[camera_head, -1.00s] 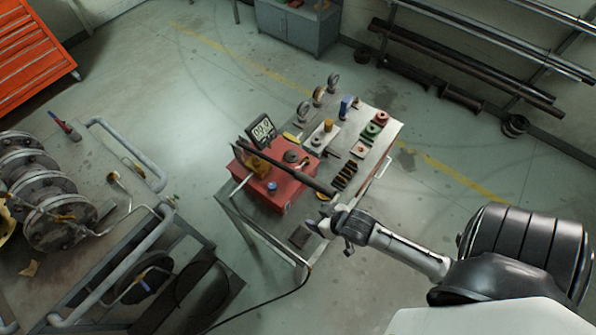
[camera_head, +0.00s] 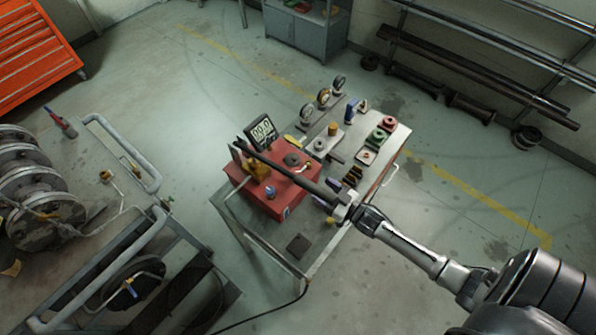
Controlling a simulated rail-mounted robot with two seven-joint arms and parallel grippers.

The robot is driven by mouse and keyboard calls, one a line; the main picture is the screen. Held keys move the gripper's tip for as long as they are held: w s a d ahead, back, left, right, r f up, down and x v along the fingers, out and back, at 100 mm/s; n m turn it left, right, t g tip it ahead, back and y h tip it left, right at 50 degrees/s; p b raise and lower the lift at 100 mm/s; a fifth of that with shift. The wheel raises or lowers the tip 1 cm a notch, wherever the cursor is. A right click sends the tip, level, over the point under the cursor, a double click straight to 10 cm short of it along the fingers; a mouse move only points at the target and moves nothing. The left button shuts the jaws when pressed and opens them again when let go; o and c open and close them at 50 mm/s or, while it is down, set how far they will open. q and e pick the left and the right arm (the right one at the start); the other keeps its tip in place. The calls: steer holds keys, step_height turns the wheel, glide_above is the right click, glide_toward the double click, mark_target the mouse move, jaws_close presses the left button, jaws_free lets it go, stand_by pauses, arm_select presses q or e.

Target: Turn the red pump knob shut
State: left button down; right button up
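My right gripper (camera_head: 342,207) is at the lever's lower right end, to the right of the pump. Its fingers are small and overlap the lever end in view, so I cannot tell whether they touch or grip it. My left gripper is out of view.
Pressure gauges (camera_head: 323,96), green and red flanges (camera_head: 377,139) and small parts fill the table's back. A dark pad (camera_head: 299,246) lies at its front. A cart with metal discs (camera_head: 45,215) stands at left. Floor to the right is open.

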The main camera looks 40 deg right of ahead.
mark_target(295, 172)
steer(key=w, duration=0.3)
steer(key=w+a, duration=0.1)
steer(key=w, duration=0.6)
steer(key=shift+a, duration=0.35)
steer(key=shift+w+a, duration=0.2)
steer(key=shift+w, duration=0.55)
steer(key=c, duration=0.9)
steer(key=shift+h, duration=0.3)
